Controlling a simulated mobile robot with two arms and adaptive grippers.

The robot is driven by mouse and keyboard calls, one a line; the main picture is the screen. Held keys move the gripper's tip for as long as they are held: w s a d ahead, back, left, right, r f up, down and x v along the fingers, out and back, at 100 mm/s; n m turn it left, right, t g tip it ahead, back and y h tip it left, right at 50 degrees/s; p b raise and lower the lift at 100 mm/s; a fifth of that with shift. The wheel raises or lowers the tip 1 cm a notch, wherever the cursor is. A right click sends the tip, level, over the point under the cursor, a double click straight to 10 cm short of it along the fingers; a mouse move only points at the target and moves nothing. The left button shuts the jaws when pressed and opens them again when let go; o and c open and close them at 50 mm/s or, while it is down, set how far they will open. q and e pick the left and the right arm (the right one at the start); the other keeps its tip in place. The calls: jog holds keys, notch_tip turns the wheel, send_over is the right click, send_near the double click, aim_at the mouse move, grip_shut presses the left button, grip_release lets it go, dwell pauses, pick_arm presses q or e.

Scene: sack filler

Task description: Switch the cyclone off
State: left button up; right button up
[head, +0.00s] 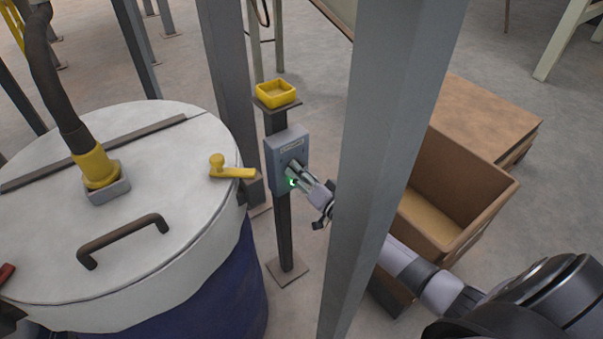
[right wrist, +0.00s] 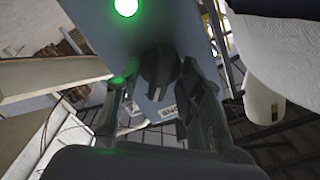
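The cyclone's control box (head: 287,150) is a grey box on a dark post, with a small label near its top. A green lamp (right wrist: 126,7) glows on its face; its glow also shows in the head view beside my gripper. A dark rotary knob (right wrist: 158,68) sticks out of the face in the right wrist view. My right gripper (head: 299,178) is at the front of the box, with its fingers on either side of the knob (right wrist: 160,82). The fingers are apart; a gap shows on the left, and the right finger is very close to the knob. My left gripper is out of view.
A grey steel upright (head: 395,120) stands in front of my right forearm. A white-lidded blue drum (head: 120,220) with a yellow-handled clamp stands left of the box. A yellow tray (head: 276,93) sits above the box. An open cardboard box (head: 455,190) is at the right.

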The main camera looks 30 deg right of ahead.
grip_shut()
dwell(0.4)
dwell(0.4)
jog(key=shift+n+p, duration=0.75)
jog(key=shift+n, duration=7.15)
